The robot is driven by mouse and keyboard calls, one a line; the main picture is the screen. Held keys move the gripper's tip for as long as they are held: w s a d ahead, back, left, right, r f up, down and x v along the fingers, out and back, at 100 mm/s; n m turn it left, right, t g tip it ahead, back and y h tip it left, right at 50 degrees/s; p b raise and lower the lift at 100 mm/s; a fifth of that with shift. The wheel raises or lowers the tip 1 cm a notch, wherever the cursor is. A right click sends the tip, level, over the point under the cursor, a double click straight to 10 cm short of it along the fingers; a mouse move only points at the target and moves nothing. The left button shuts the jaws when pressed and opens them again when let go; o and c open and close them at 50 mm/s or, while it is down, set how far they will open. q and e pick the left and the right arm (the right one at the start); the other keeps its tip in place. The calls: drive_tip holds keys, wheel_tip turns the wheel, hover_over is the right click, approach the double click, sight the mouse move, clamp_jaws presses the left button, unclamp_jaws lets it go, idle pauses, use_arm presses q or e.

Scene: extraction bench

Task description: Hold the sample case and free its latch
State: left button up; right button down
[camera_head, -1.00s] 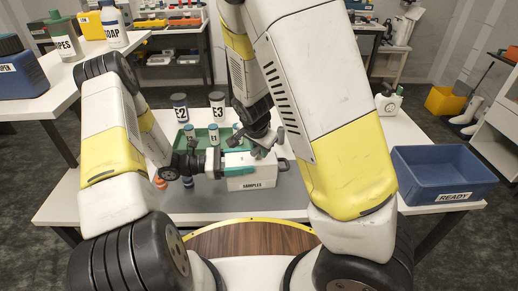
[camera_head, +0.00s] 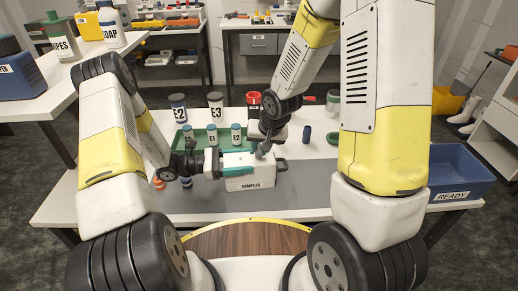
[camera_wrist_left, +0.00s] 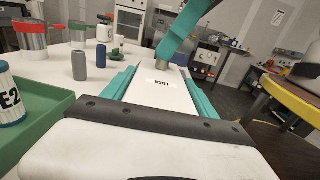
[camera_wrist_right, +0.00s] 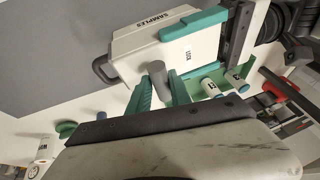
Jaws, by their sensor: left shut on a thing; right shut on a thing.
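The white sample case (camera_head: 250,182), marked SAMPLES, stands on the grey mat with a dark handle at its right end. My left gripper (camera_head: 237,161) is shut across it from the left; its teal fingers lie along both sides of the white top in the left wrist view (camera_wrist_left: 163,92). The latch is a grey upright knob (camera_wrist_right: 157,78) on the case top, beside a small printed label. My right gripper (camera_head: 263,150) is shut on the knob from above; its teal finger (camera_wrist_left: 187,30) meets it in the left wrist view. The fingertips' exact contact is partly hidden.
A green tray (camera_head: 222,134) with several labelled vials is close behind the case. A blue READY bin (camera_head: 462,172) is at the right. The mat's front is bare.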

drive_tip(key=shift+n, duration=0.3)
idle(0.4)
drive_tip(key=c, duration=1.2)
unclamp_jaws()
drive_tip(key=v, duration=1.2)
drive_tip(key=shift+d, duration=0.1)
use_arm(q)
drive_tip(key=o, duration=1.9)
